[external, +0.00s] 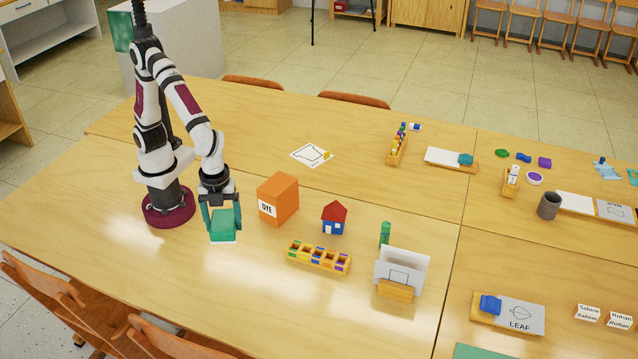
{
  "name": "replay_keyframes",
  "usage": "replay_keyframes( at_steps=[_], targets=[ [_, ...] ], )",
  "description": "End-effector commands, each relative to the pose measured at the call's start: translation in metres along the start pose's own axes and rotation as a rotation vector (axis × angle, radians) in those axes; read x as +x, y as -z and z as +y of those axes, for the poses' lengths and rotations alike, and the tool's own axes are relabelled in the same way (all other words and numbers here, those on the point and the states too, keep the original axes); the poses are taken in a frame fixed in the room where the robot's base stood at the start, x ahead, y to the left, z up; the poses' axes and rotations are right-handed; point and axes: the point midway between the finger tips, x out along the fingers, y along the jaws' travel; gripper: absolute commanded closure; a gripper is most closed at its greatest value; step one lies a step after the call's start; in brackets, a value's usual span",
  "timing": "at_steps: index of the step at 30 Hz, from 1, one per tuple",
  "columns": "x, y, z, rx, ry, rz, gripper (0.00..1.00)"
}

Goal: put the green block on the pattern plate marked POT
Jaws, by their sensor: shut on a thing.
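The green block (226,228) is between the two fingers of my gripper (222,209), which is shut on it, low over the table near my base. A thin white edge shows under the block; I cannot tell what it belongs to or whether the block touches it. No label POT is readable. A white plate with a dark outline (308,153) lies farther back, with a small yellow thing on its right corner; its lettering is too small to read.
An orange box marked DYE (278,198) stands just right of my gripper. Beyond it are a toy house (334,218), a compartment tray (318,257), a green cylinder (385,234) and a card holder (396,290). A LEAF plate (520,313) lies right. The table's front left is clear.

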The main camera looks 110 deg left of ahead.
Motion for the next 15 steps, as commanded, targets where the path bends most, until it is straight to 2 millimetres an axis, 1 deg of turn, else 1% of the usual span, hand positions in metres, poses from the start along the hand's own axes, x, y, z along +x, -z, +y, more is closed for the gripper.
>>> replay_keyframes(
  at_steps=[1, 2, 3, 5, 6, 8, 9, 11, 12, 14, 15],
  targets=[
    [0.0, -0.009, -0.016, -0.047, 0.0, 0.0, 0.81],
    [0.0, -0.015, -0.027, -0.078, 0.0, 0.0, 0.81],
    [0.0, -0.024, -0.042, -0.123, -0.001, 0.0, 0.81],
    [-0.001, -0.041, -0.065, -0.195, -0.001, 0.001, 0.81],
    [-0.001, -0.055, -0.082, -0.248, -0.001, 0.0, 0.81],
    [-0.001, -0.08, -0.107, -0.334, 0.0, 0.001, 0.81],
    [-0.001, -0.101, -0.124, -0.398, 0.0, 0.0, 0.81],
    [-0.001, -0.136, -0.149, -0.498, 0.0, 0.0, 0.81],
    [-0.001, -0.162, -0.164, -0.565, 0.0, 0.0, 0.81],
    [-0.001, -0.202, -0.182, -0.665, 0.0, 0.001, 0.81],
    [0.0, -0.228, -0.191, -0.726, -0.001, 0.001, 0.81]
  ],
)
